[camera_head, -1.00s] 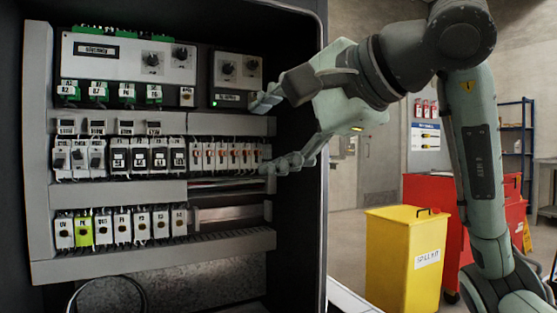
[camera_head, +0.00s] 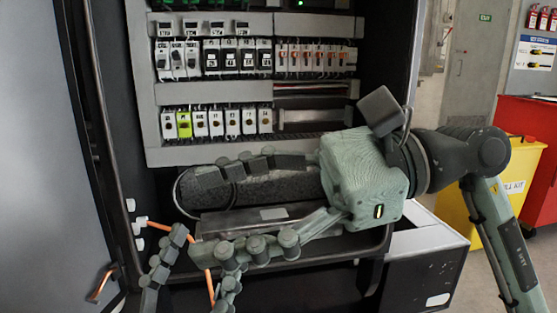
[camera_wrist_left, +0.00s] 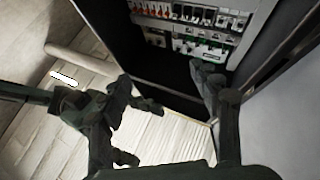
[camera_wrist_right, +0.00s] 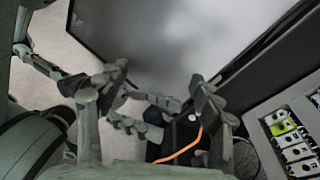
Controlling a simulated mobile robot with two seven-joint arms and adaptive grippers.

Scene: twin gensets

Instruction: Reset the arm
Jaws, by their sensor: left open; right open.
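My right gripper (camera_head: 200,215) comes in from the right in the head view. Its fingers are spread and empty, in front of the lower part of the open cabinet, below the bottom breaker row (camera_head: 215,122). My left gripper (camera_head: 204,250) shows only by its fingers at the bottom of the head view, close to the right gripper's lower finger; whether they touch I cannot tell. In the left wrist view its fingers (camera_wrist_left: 163,78) are apart and empty, with the cabinet beyond. In the right wrist view the right gripper's fingers (camera_wrist_right: 160,84) are apart with nothing between them.
An orange cable (camera_wrist_right: 180,153) hangs near the fingers. The open cabinet door (camera_head: 45,150) stands at left. A yellow spill-kit bin (camera_head: 512,188) and a red cabinet (camera_head: 540,190) stand at right, with open floor beside the bin.

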